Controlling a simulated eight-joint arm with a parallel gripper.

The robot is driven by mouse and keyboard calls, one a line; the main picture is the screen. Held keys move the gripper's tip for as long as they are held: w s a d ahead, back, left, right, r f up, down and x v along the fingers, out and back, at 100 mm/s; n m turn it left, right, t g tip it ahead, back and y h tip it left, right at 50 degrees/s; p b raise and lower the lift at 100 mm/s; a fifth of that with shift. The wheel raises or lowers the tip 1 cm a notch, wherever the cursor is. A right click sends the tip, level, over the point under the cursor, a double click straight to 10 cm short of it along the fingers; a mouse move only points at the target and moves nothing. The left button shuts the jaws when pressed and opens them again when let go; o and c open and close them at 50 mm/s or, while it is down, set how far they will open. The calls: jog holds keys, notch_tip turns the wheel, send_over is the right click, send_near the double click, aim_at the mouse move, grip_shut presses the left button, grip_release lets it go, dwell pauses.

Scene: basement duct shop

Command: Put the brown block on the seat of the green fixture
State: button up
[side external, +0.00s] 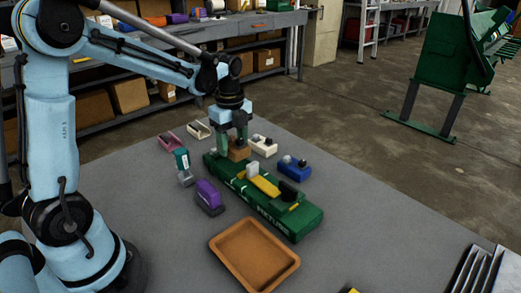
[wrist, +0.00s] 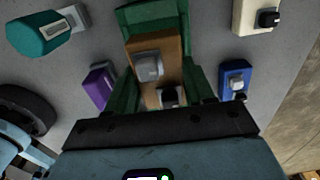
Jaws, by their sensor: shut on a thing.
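The brown block (side external: 238,153) is between the fingers of my gripper (side external: 233,146), which is shut on it. The long green fixture (side external: 308,215) lies on the grey table, with a light grey upright piece, a yellow strip and a black piece on top. My gripper holds the block at the fixture's far left end. I cannot tell whether the block touches the fixture. The fingers partly hide that end.
Around the fixture are a purple block (side external: 209,196), a teal block (side external: 183,163), a pink block (side external: 170,141), cream blocks (side external: 263,147) and a blue block (side external: 294,169). A brown tray (side external: 286,262) lies in front. Grey fins (side external: 478,272) stand lower right.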

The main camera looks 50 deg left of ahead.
jog(key=shift+f, duration=1.8)
jog(key=shift+f, duration=0.1)
jog(key=o, duration=1.3)
jog(key=shift+o, duration=0.2)
